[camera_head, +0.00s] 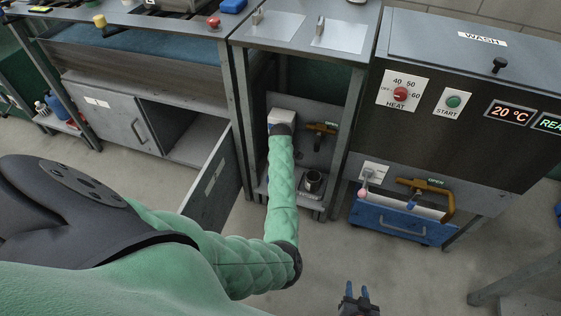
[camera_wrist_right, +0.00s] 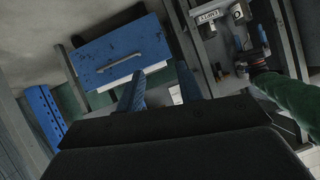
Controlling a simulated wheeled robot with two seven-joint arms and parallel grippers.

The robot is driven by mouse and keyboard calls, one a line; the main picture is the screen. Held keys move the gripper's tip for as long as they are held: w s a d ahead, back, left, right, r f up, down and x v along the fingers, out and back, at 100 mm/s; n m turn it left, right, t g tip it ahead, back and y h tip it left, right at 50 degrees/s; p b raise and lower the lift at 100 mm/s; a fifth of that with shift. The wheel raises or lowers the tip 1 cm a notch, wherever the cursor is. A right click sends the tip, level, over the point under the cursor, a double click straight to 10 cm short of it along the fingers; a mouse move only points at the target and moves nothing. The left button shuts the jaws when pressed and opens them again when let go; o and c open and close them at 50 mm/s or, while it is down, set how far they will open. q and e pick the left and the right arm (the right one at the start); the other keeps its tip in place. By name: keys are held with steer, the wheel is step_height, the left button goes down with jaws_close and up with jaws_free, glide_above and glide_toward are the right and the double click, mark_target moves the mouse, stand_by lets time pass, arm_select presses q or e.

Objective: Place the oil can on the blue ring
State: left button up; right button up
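I cannot make out the oil can or the blue ring for certain. A small dark cylindrical vessel (camera_head: 313,181) stands upright on the low shelf of the middle bench; I cannot tell if it is the oil can. My left arm reaches down into that bench, beside a white box (camera_head: 283,116). My right gripper (camera_head: 357,292) is over the floor at the bottom of the head view. Its blue fingers are apart and empty, also in the right wrist view (camera_wrist_right: 161,92).
A wash machine (camera_head: 463,95) stands at the right, with a blue drawer (camera_head: 403,222) and an orange handle (camera_head: 430,192) below. Another orange handle (camera_head: 321,129) is inside the middle bench. An open cabinet door (camera_head: 214,180) stands close left of my left arm.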

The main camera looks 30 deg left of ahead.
arm_select(q)
steer(key=s+p, duration=0.1)
steer(key=s+m+p, duration=0.1)
steer(key=s+m+t+y+p, duration=0.1)
steer(key=shift+a+r, duration=0.25)
steer(key=shift+a, duration=0.05)
steer(key=s+d+f+m+t, duration=0.4)
steer(key=s+d+f+m, duration=0.2)
steer(key=s+d+m, duration=0.45)
steer(key=s+d+r+m+t+h, duration=0.1)
steer(key=s+d+m+h, duration=0.4)
steer(key=s+d, duration=2)
steer(key=shift+s+d+m+t, duration=0.15)
steer(key=shift+d+m+t, duration=0.2)
steer(key=shift+d+t, duration=0.45)
arm_select(e)
steer(key=s+d+f+g, duration=0.1)
steer(key=s+f+g, duration=0.3)
steer(key=s+f, duration=0.3)
steer(key=shift+s+h, duration=0.3)
steer(key=shift+s, duration=0.2)
arm_select(q)
steer(key=shift+d, duration=0.2)
arm_select(e)
steer(key=shift+d, duration=0.1)
